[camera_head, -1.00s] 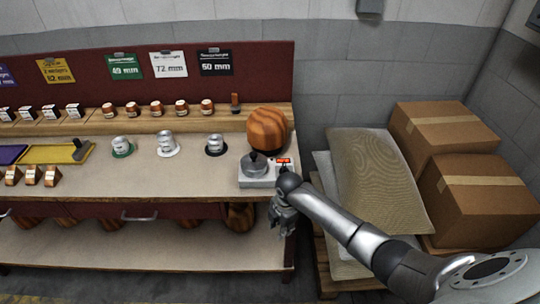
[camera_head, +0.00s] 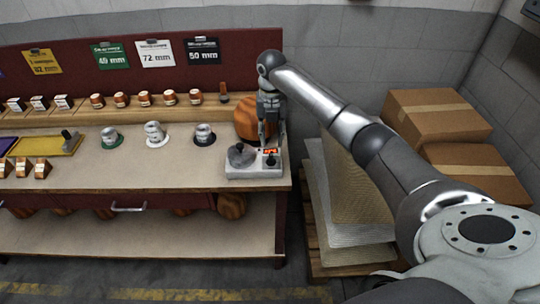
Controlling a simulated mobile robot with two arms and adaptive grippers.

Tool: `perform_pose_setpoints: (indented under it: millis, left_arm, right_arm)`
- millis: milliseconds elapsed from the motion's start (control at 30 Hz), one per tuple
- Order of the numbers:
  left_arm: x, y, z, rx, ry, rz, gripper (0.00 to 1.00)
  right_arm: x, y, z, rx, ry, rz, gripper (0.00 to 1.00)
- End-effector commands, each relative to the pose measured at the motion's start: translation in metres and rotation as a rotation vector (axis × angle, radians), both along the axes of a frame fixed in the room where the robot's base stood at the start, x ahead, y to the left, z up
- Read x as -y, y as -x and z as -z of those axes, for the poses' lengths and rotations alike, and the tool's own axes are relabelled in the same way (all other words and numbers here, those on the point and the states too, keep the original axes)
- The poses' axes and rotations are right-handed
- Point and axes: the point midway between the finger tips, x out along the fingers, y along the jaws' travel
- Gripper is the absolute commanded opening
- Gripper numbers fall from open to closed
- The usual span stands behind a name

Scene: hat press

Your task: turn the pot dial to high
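The pot (camera_head: 241,156) is a small grey lidded vessel on a white base unit (camera_head: 243,172) at the right end of the workbench. A small red-lit display (camera_head: 270,151) is on the right part of the base. The dark dial (camera_head: 271,161) shows just below it; its setting is too small to read. My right gripper (camera_head: 272,145) points down just above and behind the display and dial. Its fingers look apart, with nothing seen between them. I cannot tell whether they touch the unit. My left gripper is not in view.
A round wooden hat block (camera_head: 246,118) stands behind the pot, partly hidden by my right gripper. Several metal stamps, including one on a black disc (camera_head: 204,134), stand left on the bench (camera_head: 150,178). Sacks (camera_head: 355,190) and cardboard boxes (camera_head: 435,115) are at the right.

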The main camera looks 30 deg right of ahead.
Motion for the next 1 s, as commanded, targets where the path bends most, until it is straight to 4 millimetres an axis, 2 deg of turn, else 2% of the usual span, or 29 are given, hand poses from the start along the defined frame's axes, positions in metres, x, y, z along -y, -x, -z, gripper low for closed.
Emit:
perform_pose_setpoints:
  millis: [67,167,267,600,700,1000]
  left_arm:
    - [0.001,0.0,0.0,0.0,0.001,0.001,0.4]
    - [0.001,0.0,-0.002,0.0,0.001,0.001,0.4]
    - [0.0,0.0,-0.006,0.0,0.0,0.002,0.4]
    - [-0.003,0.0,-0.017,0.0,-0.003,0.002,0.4]
    - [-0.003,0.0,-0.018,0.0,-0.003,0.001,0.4]
    - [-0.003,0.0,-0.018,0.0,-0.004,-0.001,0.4]
  right_arm:
    - [0.003,-0.002,-0.004,-0.002,-0.002,-0.019,0.32]
    - [0.004,-0.001,0.001,-0.005,-0.004,-0.025,0.32]
    - [0.004,-0.001,0.015,-0.006,-0.005,-0.023,0.32]
    - [0.003,0.0,0.079,-0.006,-0.004,-0.023,0.32]
    - [0.003,-0.001,0.09,-0.004,-0.004,-0.022,0.32]
    - [0.003,-0.002,0.103,0.0,-0.004,-0.023,0.32]
